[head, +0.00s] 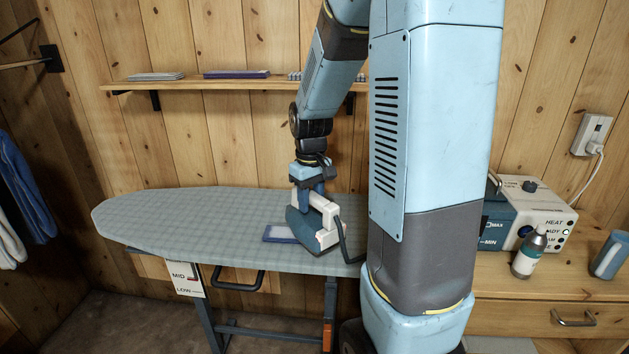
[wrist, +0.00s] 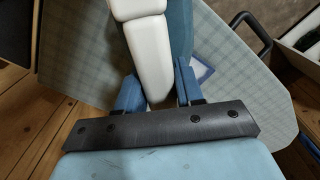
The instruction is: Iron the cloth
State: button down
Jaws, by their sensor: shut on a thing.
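The iron (head: 309,226), blue with a white handle, is at the right part of the ironing board (head: 160,221). My gripper (head: 312,187) is shut on the iron's handle. In the wrist view the white handle (wrist: 150,62) lies between the two blue fingers of my gripper (wrist: 158,95). The cloth (head: 278,234), blue with a pale edge, lies on the board at the iron's left; part of it is hidden by the iron. A small piece of it shows in the wrist view (wrist: 202,72). I cannot tell whether the iron's sole touches the cloth or the board.
A steam station (head: 530,212) with a knob and lights stands on the wooden cabinet (head: 545,287) at the right, with a bottle (head: 529,252) and a blue cup (head: 609,255). A shelf (head: 230,84) holds folded cloths. The board's left part is clear.

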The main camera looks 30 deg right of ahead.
jog(key=shift+d+r, duration=0.1)
jog(key=shift+r, duration=2.6)
